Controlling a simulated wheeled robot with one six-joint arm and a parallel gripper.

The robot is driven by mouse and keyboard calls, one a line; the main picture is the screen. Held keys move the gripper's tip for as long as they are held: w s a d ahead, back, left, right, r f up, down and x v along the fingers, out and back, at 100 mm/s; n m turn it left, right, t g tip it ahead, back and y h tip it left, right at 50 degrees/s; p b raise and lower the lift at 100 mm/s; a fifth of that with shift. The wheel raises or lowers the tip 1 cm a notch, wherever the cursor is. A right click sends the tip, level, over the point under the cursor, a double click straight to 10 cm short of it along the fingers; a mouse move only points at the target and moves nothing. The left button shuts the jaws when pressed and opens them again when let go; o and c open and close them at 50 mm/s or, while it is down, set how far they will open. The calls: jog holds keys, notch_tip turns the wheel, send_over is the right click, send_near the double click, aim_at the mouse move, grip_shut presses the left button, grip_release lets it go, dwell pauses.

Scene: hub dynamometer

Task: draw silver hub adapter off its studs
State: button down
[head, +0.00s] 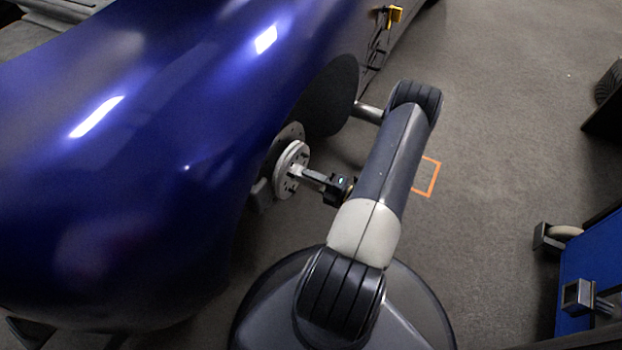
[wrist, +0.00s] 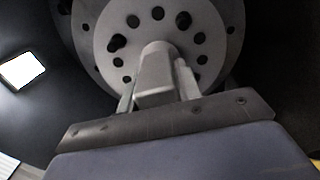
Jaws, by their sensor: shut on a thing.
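The silver hub adapter (head: 287,163) is a round disc at the wheel hub of the blue car in the head view. In the wrist view the adapter (wrist: 140,36) shows its face with a ring of holes and a block-like grip (wrist: 156,75) at its middle. Dark stud ends seem to show in a couple of the holes. My gripper (head: 304,173) reaches in from the right, shut on the adapter's grip. In the wrist view my gripper's fingers (wrist: 157,88) stand on both sides of it. Whether the disc sits flush on the hub behind I cannot tell.
The brake disc (head: 291,132) shows behind the adapter. The blue car body (head: 150,150) fills the left, close to my arm. An orange square outline (head: 433,178) marks the floor to the right. A blue wheeled cart (head: 590,255) stands at the right edge. The floor between is clear.

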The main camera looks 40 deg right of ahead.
jog(key=v, duration=0.6)
jog(key=shift+s+r, duration=0.15)
jog(key=shift+s, duration=0.25)
dwell(1.0)
jog(key=shift+d, duration=0.15)
jog(key=shift+s, duration=0.15)
dwell(0.5)
